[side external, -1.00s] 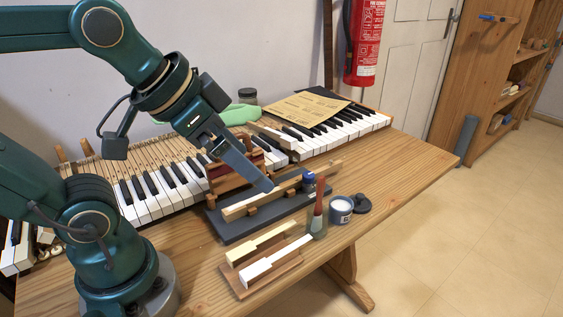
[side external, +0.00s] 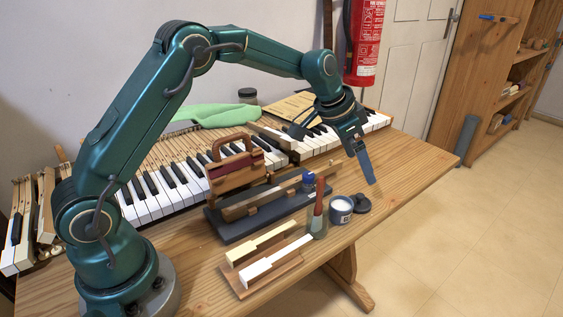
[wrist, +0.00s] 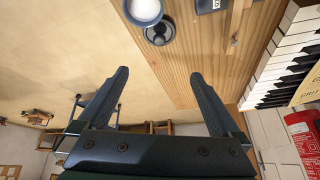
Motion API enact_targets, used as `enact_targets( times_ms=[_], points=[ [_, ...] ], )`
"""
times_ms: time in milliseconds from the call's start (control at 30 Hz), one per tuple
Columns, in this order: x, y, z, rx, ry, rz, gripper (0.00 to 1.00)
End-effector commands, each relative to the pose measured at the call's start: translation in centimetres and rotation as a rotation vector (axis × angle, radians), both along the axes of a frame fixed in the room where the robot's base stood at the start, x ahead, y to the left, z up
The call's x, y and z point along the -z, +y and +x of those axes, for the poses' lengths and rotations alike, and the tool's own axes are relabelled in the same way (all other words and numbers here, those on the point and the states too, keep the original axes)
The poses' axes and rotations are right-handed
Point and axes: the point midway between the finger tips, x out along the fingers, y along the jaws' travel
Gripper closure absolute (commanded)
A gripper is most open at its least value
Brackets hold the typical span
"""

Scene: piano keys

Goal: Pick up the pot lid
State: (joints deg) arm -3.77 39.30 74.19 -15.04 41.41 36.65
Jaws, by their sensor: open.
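The pot lid (side external: 362,203) is a small dark disc with a knob, lying on the wooden table just right of the glue pot. It also shows in the wrist view (wrist: 158,34), beside the pot near the table edge. The pot (side external: 341,211) is blue with white contents, and its open top shows in the wrist view (wrist: 146,10). My gripper (side external: 371,183) is above the table, a little behind and above the lid, pointing down. In the wrist view its two fingers (wrist: 158,75) are spread apart with nothing between them.
Piano keys (side external: 313,141) line the back. The table's right part (side external: 415,160) is clear; its front edge runs close to the lid.

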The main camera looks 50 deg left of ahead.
Motion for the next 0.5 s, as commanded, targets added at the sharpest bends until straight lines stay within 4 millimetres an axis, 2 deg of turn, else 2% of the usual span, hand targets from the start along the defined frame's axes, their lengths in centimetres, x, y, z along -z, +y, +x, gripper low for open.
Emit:
enact_targets(
  times_ms=[33,133,267,500],
  points=[
    [1.6,0.1,0.1,-0.005,0.030,-0.004,0.00],
    [3.8,0.3,-0.2,-0.009,0.073,-0.008,0.00],
    [5.2,0.3,-0.4,-0.011,0.102,-0.010,0.00],
    [7.6,-0.1,0.4,-0.011,0.105,-0.009,0.00]
  ],
)
